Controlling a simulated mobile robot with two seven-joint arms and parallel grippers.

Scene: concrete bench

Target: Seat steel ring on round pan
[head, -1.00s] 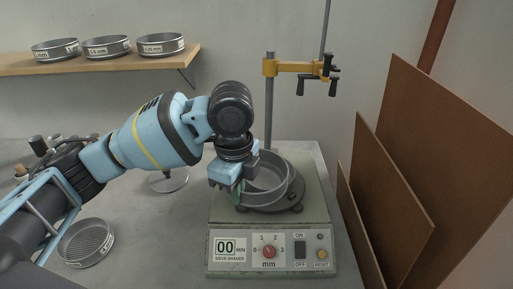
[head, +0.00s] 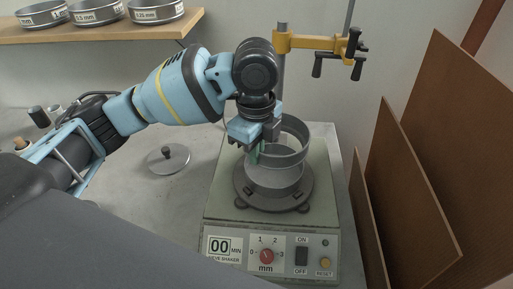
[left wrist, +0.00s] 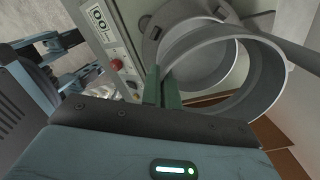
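The steel ring (head: 298,132) is a wide grey hoop; it also shows large in the left wrist view (left wrist: 262,92). My left gripper (head: 256,153) is shut on the left side of its wall, with green fingers (left wrist: 162,88) at the rim. The ring is tilted, above and partly overlapping the round pan (head: 272,182). The pan sits upright on the dark round base of the sieve shaker (head: 215,213), and shows behind the ring in the left wrist view (left wrist: 195,68). Whether ring and pan touch is hard to tell. My right gripper is not in view.
A yellow clamp (head: 312,42) on a post stands behind the shaker. Brown boards (head: 420,170) lean at the right. A round lid with a knob (head: 168,160) lies on the bench at left. Several sieves stand on the wall shelf (head: 100,31). My own grey arm part covers the lower left.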

